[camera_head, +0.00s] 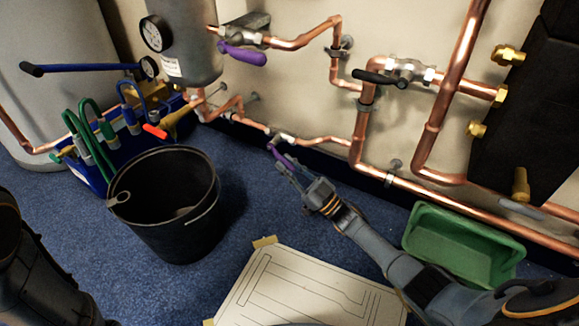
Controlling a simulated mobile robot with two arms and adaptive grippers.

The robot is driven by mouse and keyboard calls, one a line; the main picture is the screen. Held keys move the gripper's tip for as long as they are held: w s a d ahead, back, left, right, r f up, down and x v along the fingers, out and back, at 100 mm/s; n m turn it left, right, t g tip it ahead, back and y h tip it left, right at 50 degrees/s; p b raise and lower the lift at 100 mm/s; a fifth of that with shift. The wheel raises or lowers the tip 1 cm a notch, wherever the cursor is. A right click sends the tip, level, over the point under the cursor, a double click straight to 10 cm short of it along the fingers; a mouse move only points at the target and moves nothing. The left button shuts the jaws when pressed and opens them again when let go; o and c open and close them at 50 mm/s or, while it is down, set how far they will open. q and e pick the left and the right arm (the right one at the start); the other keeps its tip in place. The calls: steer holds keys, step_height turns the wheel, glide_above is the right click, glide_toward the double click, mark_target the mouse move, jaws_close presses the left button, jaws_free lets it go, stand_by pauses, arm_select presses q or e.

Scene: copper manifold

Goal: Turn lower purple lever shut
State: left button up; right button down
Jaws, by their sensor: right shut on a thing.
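The lower purple lever (281,158) is on a small valve (281,139) in the low copper pipe along the wall. It hangs down from the valve, away from the pipe's line. My right gripper (284,168) reaches in from the lower right and is shut on this lever; its fingers partly cover the lever. A second, larger purple lever (242,54) is higher up, beside the grey cylinder. My left arm shows at the lower left edge, but its gripper is out of view.
A black bucket (167,243) stands on the blue carpet left of my right arm. A green tray (425,216) lies right of it. A taped paper drawing (240,300) is in front. A black lever (372,77) sits on the upper pipe.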

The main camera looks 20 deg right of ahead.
steer(key=shift+w+a+f+t, duration=0.1)
steer(key=shift+w+f+t, duration=0.05)
steer(key=shift+f+t, duration=0.15)
steer(key=shift+f+t+y, duration=0.15)
steer(key=shift+t+y, duration=0.15)
steer(key=shift+y, duration=0.1)
stand_by(0.4)
